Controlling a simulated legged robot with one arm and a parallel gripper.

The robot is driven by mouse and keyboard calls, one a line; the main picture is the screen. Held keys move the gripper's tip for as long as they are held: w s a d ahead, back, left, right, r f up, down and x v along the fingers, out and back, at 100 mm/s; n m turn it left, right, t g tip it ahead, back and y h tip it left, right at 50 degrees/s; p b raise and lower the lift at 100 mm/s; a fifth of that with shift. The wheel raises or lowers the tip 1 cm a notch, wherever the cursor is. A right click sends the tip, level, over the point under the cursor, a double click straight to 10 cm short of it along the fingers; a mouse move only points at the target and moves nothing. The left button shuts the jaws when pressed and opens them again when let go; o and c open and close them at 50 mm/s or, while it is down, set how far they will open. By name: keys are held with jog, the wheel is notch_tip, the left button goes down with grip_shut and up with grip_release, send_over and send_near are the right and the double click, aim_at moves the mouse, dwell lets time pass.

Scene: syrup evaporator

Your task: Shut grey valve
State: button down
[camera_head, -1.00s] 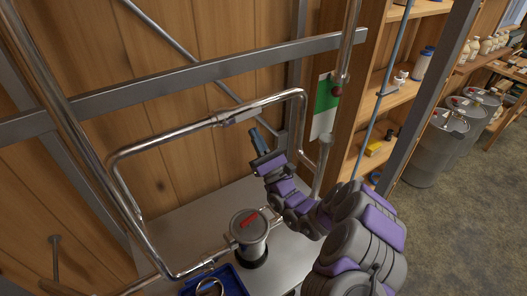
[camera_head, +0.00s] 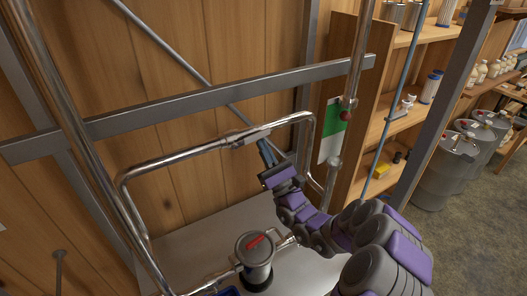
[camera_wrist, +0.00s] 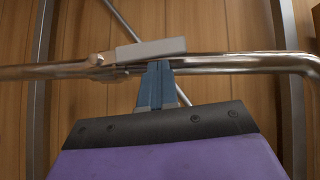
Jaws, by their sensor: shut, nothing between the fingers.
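The grey valve (camera_head: 247,137) sits on the upper horizontal run of the steel pipe. In the wrist view its flat grey lever (camera_wrist: 150,50) lies nearly along the pipe, slightly tilted, with its pivot fitting at the left end. My gripper (camera_head: 265,150) is just right of and below the valve in the head view. In the wrist view the blue fingers of my gripper (camera_wrist: 160,66) are together and empty, with their tips just under the right half of the lever. I cannot tell whether they touch it.
A canister (camera_head: 256,262) with a red handle stands below on the metal surface. A vertical pipe with a red knob (camera_head: 345,116) and a green-and-white sign (camera_head: 331,128) are to the right. Wooden shelves (camera_head: 394,120) and grey drums (camera_head: 445,165) stand farther right. A metal beam (camera_head: 200,103) crosses behind the pipe.

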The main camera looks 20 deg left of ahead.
aim_at(266, 131)
jog(key=r+n+g, duration=0.1)
jog(key=n+g, duration=0.1)
jog(key=r+n+g+y+b, duration=0.1)
jog(key=n+g, duration=0.1)
jog(key=n, duration=0.1)
jog(key=n+g+y+b, duration=0.1)
jog(key=n+g, duration=0.2)
jog(key=shift+w+d+r, duration=0.25)
jog(key=shift+d+r, duration=0.05)
jog(key=shift+r, duration=0.1)
jog(key=r+n+g, duration=0.1)
jog(key=n+g, duration=0.1)
jog(key=r+n+g+b, duration=0.1)
jog(key=n+g, duration=0.1)
jog(key=n, duration=0.1)
jog(key=r+n+g, duration=0.1)
jog(key=n+g, duration=0.1)
jog(key=shift+s+a+r+n+h, duration=0.15)
jog(key=shift+s+r+n+h, duration=0.15)
jog(key=shift+h, duration=0.1)
jog(key=s+a+r+n+g+h+b, duration=0.2)
jog(key=s+a+r+n+g+h, duration=0.1)
jog(key=n, duration=0.5)
jog(key=shift+r+h, duration=0.75)
jog(key=shift+h, duration=0.65)
jog(key=shift+s, duration=0.1)
